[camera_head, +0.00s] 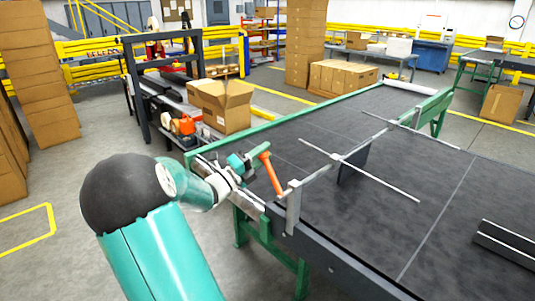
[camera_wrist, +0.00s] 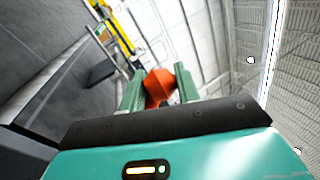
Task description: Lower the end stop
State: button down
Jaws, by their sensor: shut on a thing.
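An orange handle (camera_head: 272,178) sticks up at the near left edge of the dark table (camera_head: 440,160), by a grey bracket (camera_head: 293,207). My gripper (camera_head: 250,161) is at its upper end. In the wrist view the green fingers are shut on the orange handle (camera_wrist: 160,88), one on each side. A metal cross bar (camera_head: 325,170) runs from the bracket over the table. It carries a long thin rod (camera_head: 385,182) and a dark upright plate (camera_head: 352,168), which looks like the end stop. Whether the plate's lower edge touches the table, I cannot tell.
A green-framed edge (camera_head: 290,122) bounds the table. A black rail with a light strip (camera_head: 508,244) lies at the right. An open carton (camera_head: 225,105) stands on a bench behind my gripper. Stacked cartons (camera_head: 38,75) are at far left. Floor at lower left is clear.

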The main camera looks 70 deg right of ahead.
jog(key=shift+w+d+f+n, duration=0.1)
jog(key=shift+f+n, duration=0.35)
jog(key=shift+n, duration=0.05)
jog(key=c, duration=1)
grip_release()
jog(key=shift+w+r, duration=0.1)
jog(key=shift+w, duration=0.05)
jog(key=shift+w, duration=0.1)
jog(key=v, duration=1.3)
jog(key=shift+a+f, duration=0.25)
jog(key=shift+a, duration=0.15)
